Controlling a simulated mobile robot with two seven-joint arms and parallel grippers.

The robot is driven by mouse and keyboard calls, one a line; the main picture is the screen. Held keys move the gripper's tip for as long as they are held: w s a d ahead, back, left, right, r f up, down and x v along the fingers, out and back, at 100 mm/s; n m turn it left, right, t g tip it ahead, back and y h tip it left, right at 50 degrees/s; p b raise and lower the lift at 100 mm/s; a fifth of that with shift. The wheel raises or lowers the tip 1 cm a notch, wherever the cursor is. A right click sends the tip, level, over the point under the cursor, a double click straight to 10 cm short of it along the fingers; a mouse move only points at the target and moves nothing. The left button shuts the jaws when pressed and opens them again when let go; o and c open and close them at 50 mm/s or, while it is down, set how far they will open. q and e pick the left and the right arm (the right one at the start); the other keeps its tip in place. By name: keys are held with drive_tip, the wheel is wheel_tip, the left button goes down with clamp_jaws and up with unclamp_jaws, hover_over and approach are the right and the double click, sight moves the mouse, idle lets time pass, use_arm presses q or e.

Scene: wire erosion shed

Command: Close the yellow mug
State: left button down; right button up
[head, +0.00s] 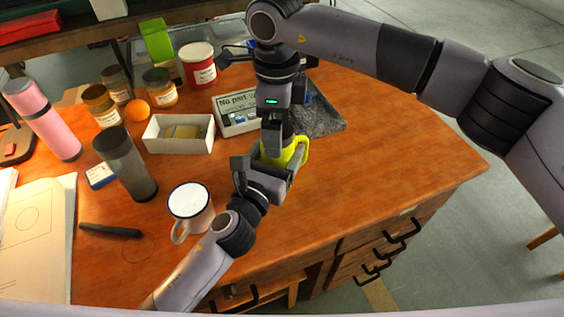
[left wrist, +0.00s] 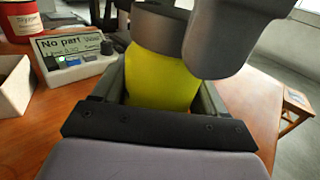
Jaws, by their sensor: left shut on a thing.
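The yellow mug (head: 290,154) stands near the middle of the wooden table, its handle to the right. It also shows in the left wrist view (left wrist: 163,85). My left gripper (head: 268,166) is shut on the mug's body, a finger on either side; its fingers also show in the left wrist view (left wrist: 160,92). My right gripper (head: 272,140) points down directly over the mug and hides its top. In the left wrist view a grey rounded piece (left wrist: 160,30) sits at the mug's upper end; I cannot tell whether it is a lid or whether the right gripper holds it.
A white enamel mug (head: 190,206) stands left of my left gripper. A display box (head: 235,117), a white open box (head: 178,146) and a dark stone plate (head: 320,117) lie behind. A dark tumbler (head: 125,165) stands further left. The table's right side is clear.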

wheel_tip(320, 180, up, 12)
idle(0.4)
use_arm(q)
unclamp_jaws()
drive_tip(key=shift+v, duration=3.55)
